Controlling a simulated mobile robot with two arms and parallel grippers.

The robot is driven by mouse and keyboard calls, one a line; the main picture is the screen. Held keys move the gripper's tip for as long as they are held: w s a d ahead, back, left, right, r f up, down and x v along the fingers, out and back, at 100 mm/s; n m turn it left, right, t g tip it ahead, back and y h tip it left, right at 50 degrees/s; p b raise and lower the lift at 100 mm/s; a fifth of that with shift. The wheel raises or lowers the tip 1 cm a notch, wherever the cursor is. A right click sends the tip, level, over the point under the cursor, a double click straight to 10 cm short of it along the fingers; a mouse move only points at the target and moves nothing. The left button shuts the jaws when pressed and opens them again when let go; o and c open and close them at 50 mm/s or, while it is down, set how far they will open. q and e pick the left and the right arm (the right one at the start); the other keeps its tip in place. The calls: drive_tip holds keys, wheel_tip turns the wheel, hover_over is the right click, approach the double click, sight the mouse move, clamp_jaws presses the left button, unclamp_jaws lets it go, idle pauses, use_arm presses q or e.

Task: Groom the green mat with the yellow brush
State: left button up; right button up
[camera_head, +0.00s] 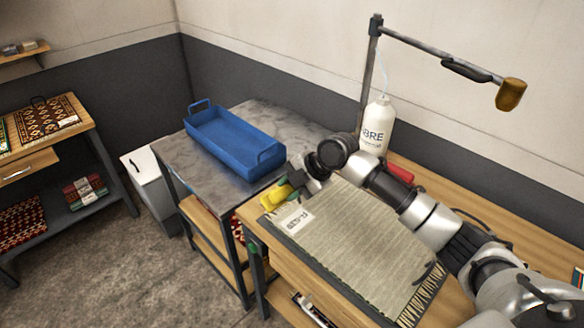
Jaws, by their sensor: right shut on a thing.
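The green mat (355,243), a pale grey-green, lies flat on the wooden bench, with a dark border, a dark fringe at its near right end and a white label at its far left end. The yellow brush (273,196) is at the mat's far left corner. My right gripper (294,183) is shut on the brush, reaching over the mat from the right. The jaws partly hide the brush, and I cannot tell whether its bristles touch the mat or bench. My left gripper is not in view.
A blue tray (232,143) stands on the grey table (170,150) left of the bench. A white bottle (377,127) and a lamp-like post with an arm (430,52) stand behind the mat. A red object (400,173) lies behind my arm. A shelf with rugs (45,125) is far left.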

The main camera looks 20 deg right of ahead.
drive_tip(key=shift+w+d+r+n, duration=0.2)
drive_tip(key=shift+w+d+r, duration=0.15)
drive_tip(key=shift+w, duration=0.15)
drive_tip(key=shift+w+d+r+n, duration=0.2)
drive_tip(key=shift+w+d, duration=0.1)
drive_tip(key=shift+w, duration=0.15)
drive_tip(key=shift+f+g, duration=0.25)
drive_tip(key=shift+g, duration=0.05)
drive_tip(key=shift+f+b, duration=0.35)
wheel_tip(320, 180, down, 4)
drive_tip(key=shift+r+b, duration=0.25)
drive_tip(key=shift+b, duration=0.95)
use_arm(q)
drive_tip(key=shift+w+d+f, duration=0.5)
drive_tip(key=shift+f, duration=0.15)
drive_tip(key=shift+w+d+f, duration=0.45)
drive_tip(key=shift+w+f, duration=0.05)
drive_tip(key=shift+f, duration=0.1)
use_arm(e)
drive_tip(key=shift+f, duration=0.1)
drive_tip(key=shift+a, duration=0.1)
